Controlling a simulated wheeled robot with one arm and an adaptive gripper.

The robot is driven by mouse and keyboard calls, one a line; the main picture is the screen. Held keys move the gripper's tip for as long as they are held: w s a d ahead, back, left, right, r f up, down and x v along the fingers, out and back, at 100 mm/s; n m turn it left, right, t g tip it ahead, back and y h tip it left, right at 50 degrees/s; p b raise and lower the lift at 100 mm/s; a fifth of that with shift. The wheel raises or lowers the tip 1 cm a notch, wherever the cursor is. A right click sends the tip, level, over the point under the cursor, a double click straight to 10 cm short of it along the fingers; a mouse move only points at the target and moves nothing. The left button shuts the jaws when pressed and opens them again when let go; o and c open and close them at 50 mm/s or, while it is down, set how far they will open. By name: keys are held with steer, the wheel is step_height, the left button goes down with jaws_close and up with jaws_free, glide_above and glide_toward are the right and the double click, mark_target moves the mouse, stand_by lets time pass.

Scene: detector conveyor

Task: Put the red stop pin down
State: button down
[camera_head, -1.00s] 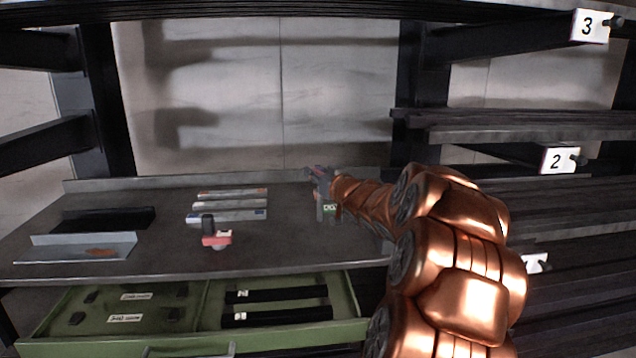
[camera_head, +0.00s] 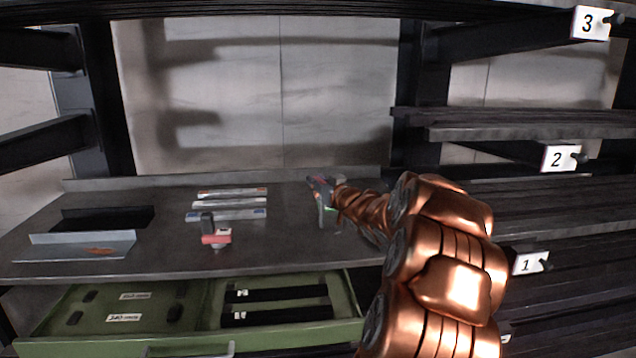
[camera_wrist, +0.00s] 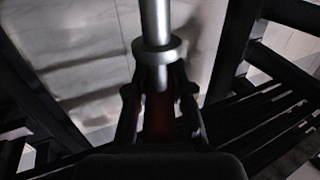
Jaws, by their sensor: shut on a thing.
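My gripper (camera_wrist: 160,92) is shut on the red stop pin. In the wrist view the pin's bright metal shaft (camera_wrist: 156,22) and its ring-shaped collar stick out beyond the fingers. A dark reddish part shows faintly between the fingers. In the head view my gripper (camera_head: 320,186) is over the right rear part of the grey bench (camera_head: 285,245). The pin is too small there to make out clearly, and I cannot tell whether it touches the bench.
A red and black device (camera_head: 216,236) stands on the bench left of my gripper. Several flat bars (camera_head: 228,203) lie behind it, and two angled trays are at far left. An open green drawer (camera_head: 205,310) juts out below. Dark shelving (camera_head: 530,130) rises at right.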

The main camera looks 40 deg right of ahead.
steer(key=c, duration=1)
jaws_free()
steer(key=shift+f, duration=0.1)
steer(key=shift+r, duration=0.2)
steer(key=v, duration=1.2)
steer(key=shift+p, duration=0.35)
